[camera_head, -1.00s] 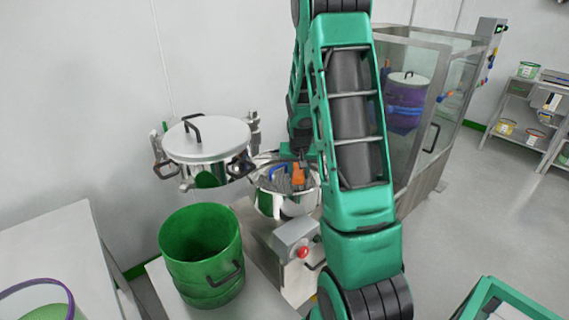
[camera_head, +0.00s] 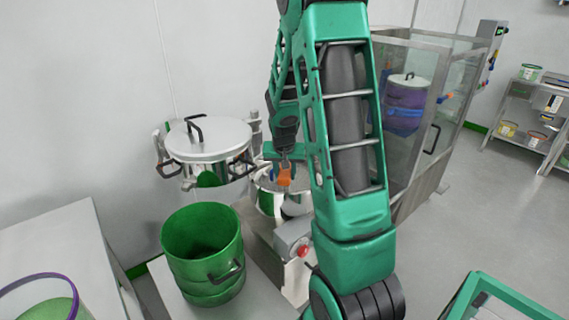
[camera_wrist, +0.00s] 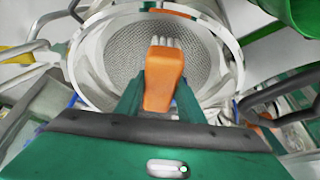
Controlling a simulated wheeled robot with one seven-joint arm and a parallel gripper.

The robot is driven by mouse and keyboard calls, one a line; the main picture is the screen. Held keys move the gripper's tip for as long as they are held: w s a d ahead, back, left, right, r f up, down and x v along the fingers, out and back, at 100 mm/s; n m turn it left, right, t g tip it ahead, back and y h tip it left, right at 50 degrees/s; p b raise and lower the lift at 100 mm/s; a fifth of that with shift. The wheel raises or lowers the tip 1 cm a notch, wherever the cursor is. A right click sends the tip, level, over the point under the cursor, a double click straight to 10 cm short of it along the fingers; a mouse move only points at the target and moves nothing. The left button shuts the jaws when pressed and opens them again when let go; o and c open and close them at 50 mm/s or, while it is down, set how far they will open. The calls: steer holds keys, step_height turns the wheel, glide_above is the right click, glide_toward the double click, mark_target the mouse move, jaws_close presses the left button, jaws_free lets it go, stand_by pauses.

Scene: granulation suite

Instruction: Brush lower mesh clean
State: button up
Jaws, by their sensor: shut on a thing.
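My gripper (camera_wrist: 160,95) is shut on an orange-handled brush (camera_wrist: 163,78), which also shows in the head view (camera_head: 284,176). In the wrist view the brush's pale bristles lie over the round grey lower mesh (camera_wrist: 122,48). I cannot tell whether they touch it. The mesh sits inside a shiny metal ring, part of the steel mill housing (camera_head: 265,200) in the head view. There my arm hides much of the housing, and the mesh is hard to make out.
A green bin (camera_head: 203,255) stands in front of the mill. A control box with a red button (camera_head: 302,251) is beside it. A glass-walled booth (camera_head: 405,110) is at the right.

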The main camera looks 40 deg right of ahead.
steer(key=shift+d+r, duration=0.15)
steer(key=shift+r, duration=2.5)
